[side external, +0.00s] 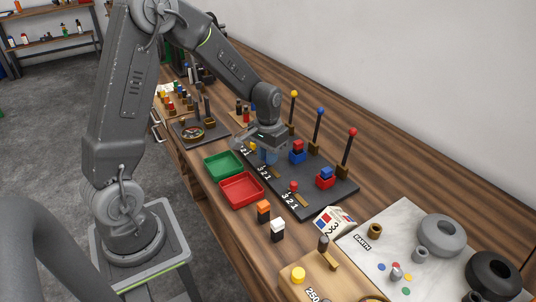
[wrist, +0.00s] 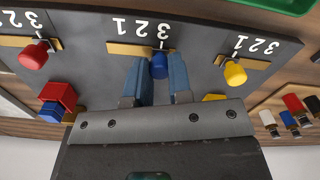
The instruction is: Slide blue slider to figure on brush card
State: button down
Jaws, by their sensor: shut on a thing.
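The blue slider (wrist: 159,66) is a round knob on a brass strip (wrist: 125,49) in the wrist view. My gripper (wrist: 156,75) is shut on it, one blue finger on each side. Its white pointer stands near the right-hand end of the upside-down 3 2 1 row. In the side view my gripper (side external: 266,157) is low over the dark board (side external: 320,195) and its fingers hide the blue slider. The white brush card (side external: 334,221) stands near the board's right end, with coloured blocks and a figure too small to read surely.
A red slider (wrist: 33,56) and a yellow slider (wrist: 235,73) flank the blue one. Rods with yellow, blue (side external: 319,112) and red balls stand along the board's back. Green (side external: 223,164) and red (side external: 241,188) trays lie in front.

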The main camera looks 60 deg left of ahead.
jog(key=shift+d, duration=1.05)
jog(key=c, duration=1)
grip_release()
jog(key=shift+r, duration=0.1)
notch_tip(320, 180, up, 14)
jog(key=shift+f, duration=0.15)
jog(key=s+d+r+m+t, duration=0.1)
jog(key=s+d+t, duration=0.1)
jog(key=s, duration=0.3)
jog(key=s+d+r+m+t, duration=0.1)
jog(key=s+d+r, duration=0.1)
jog(key=s+d, duration=0.2)
jog(key=s+d+r+m+t, duration=0.1)
jog(key=s+d+t, duration=0.1)
jog(key=s, duration=0.6)
jog(key=shift+s+d+r+m+t, duration=0.1)
jog(key=shift+d+r+m+t, duration=0.05)
jog(key=shift+d, duration=0.3)
jog(key=shift+d+r+m+t, duration=0.15)
jog(key=shift+d, duration=0.3)
